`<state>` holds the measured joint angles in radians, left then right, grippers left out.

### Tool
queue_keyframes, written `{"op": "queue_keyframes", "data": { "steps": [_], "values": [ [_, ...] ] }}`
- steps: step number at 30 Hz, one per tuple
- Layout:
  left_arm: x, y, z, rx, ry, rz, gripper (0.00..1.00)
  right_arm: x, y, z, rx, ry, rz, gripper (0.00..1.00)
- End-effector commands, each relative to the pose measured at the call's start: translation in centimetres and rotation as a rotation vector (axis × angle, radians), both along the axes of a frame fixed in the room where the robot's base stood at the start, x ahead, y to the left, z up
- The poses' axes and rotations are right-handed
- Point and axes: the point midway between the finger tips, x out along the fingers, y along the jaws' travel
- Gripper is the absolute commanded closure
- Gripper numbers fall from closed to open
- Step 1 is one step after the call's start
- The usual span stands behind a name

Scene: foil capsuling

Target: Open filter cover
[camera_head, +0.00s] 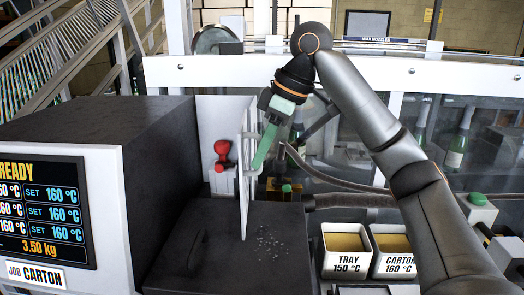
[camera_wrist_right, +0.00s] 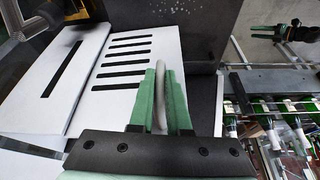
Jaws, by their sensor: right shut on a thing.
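The filter cover, a white panel (camera_head: 244,185), stands upright and nearly edge-on in the head view, swung out from the dark cabinet. In the right wrist view its slotted face (camera_wrist_right: 108,78) fills the left half. My right gripper (camera_head: 258,164) has its green fingers at the cover's right side. In the right wrist view the right gripper (camera_wrist_right: 160,72) is shut on the pale cover handle (camera_wrist_right: 161,100), which lies between the fingers. A gripper with green fingers, seemingly my left (camera_wrist_right: 264,32), shows small at the top right there; its opening is unclear.
A red knob (camera_head: 222,152) sits in the white recess left of the cover. A dark top (camera_head: 215,265) with scattered pale granules lies below. Two labelled white bins (camera_head: 345,262) stand to the right. A hose (camera_head: 335,180) runs behind my right arm.

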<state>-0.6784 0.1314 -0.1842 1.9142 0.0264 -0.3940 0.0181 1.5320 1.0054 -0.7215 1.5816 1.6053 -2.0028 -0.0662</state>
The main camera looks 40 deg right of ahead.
Motion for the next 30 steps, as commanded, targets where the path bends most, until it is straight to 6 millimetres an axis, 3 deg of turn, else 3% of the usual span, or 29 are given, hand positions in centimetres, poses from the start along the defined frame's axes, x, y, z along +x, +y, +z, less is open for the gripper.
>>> {"op": "queue_keyframes", "data": {
  "steps": [8,9,12,23,30],
  "values": [
    [0.0,0.0,0.1,0.0,0.0,0.0,0.5,0.2,-0.2,0.6,0.009,-0.022,-0.013,1.0],
    [0.0,0.0,0.1,0.0,0.0,0.0,0.5,0.2,-0.2,0.6,0.009,-0.022,-0.013,0.83],
    [0.0,0.0,0.1,0.0,0.0,0.0,0.5,0.2,-0.1,0.5,0.007,-0.018,-0.01,0.73],
    [0.0,0.0,0.0,0.0,0.0,0.0,0.5,0.0,-0.1,0.6,0.004,-0.011,-0.004,0.73],
    [0.0,0.0,0.0,0.0,0.0,0.0,0.5,-0.7,-0.7,2.9,0.003,-0.014,-0.005,0.73]
  ]
}}
